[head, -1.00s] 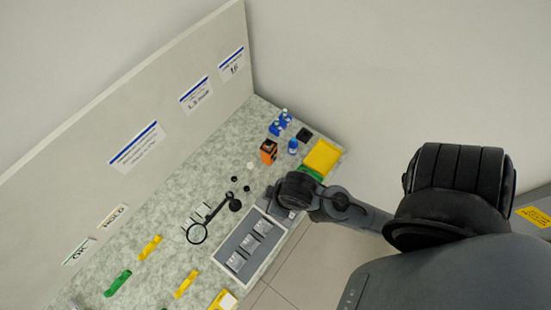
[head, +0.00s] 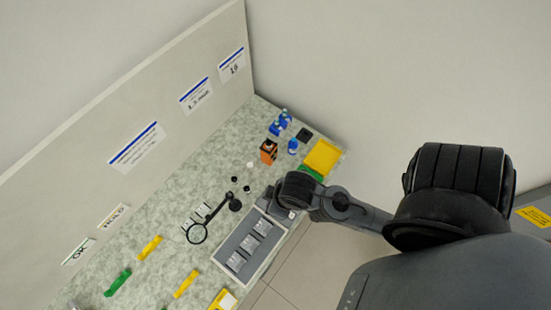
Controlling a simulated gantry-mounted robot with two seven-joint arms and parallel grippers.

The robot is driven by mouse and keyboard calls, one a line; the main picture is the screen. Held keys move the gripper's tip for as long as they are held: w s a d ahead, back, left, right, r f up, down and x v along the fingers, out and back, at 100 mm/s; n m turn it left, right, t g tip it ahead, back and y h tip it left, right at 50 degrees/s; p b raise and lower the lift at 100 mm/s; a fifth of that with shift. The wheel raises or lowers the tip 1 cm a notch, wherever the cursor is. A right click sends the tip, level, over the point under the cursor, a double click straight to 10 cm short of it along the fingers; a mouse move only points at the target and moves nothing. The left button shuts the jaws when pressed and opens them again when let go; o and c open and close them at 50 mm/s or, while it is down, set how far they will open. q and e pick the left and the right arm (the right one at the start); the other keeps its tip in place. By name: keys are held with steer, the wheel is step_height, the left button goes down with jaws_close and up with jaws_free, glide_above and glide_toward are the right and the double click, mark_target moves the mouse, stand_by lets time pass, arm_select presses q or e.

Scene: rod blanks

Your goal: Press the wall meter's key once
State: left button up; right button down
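I cannot make out a wall meter with a key on the back panel (head: 85,150). An orange and black box-shaped device (head: 268,151) stands on the speckled green bench top; its key, if any, is too small to see. My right arm comes in from the right. Its wrist end, with the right gripper (head: 272,198), is over the far end of the grey tray, nearer the bench front than the orange device and apart from it. The fingers cannot be made out. My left gripper is not in view.
The grey tray (head: 219,259) holds several metallic blocks. A ring magnifier (head: 197,233), blue bottles (head: 292,146), a yellow bin (head: 322,157), a green piece (head: 117,283) and yellow pieces (head: 150,248) are on the bench. Signs (head: 137,147) hang on the panel.

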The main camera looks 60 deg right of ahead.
stand_by(0.3)
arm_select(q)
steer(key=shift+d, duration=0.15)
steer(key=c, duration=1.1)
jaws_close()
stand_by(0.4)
